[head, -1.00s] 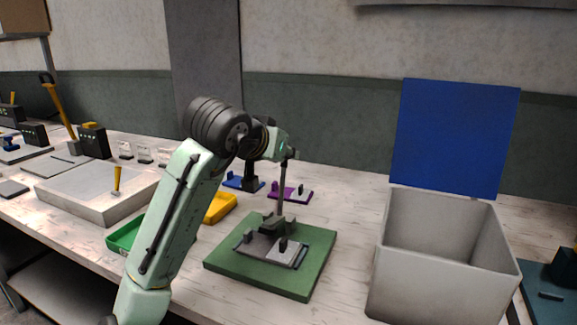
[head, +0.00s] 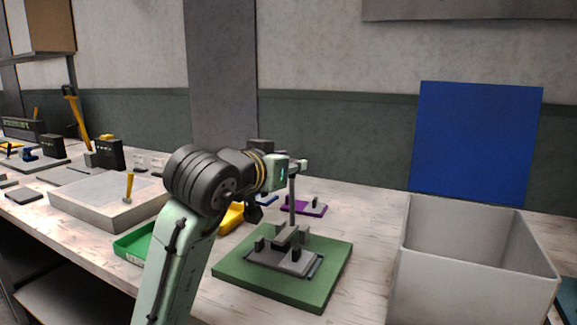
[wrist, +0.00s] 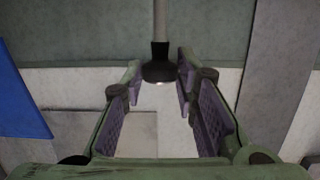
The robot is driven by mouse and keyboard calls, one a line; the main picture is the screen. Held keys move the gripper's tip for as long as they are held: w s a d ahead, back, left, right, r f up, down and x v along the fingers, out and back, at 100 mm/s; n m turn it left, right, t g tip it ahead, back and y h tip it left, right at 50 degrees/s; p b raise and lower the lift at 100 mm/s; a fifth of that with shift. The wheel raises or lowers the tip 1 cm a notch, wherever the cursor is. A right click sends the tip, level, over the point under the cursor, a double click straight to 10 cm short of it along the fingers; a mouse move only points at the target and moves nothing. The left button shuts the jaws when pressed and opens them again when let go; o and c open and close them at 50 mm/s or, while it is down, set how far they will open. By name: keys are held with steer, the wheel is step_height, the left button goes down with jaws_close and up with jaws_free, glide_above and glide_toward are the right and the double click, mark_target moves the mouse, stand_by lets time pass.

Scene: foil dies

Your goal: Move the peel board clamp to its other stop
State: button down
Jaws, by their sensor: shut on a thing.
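The green peel board (head: 235,272) lies on the bench, with a grey plate (head: 275,258) and small dark blocks on it. The clamp's thin grey rod (head: 292,200) stands nearly upright from the grey clamp body (head: 288,236). My gripper (head: 303,165) is at the rod's top, reaching it sideways. In the wrist view, which looks upside down, the dark knob (wrist: 159,70) on the rod end sits between the fingertips (wrist: 160,80). My gripper is shut on this knob. The contact itself is hard to see.
A grey open bin (head: 475,260) with a blue panel (head: 475,140) behind it stands at the right. A green tray (head: 135,247), a yellow tray (head: 232,217) and a purple plate (head: 295,208) are near the board. A pale slab (head: 90,200) lies at the left.

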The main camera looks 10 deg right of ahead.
steer(key=c, duration=1.3)
jaws_free()
steer(key=v, duration=1.2)
steer(key=shift+s, duration=0.1)
steer(key=shift+a+r, duration=0.1)
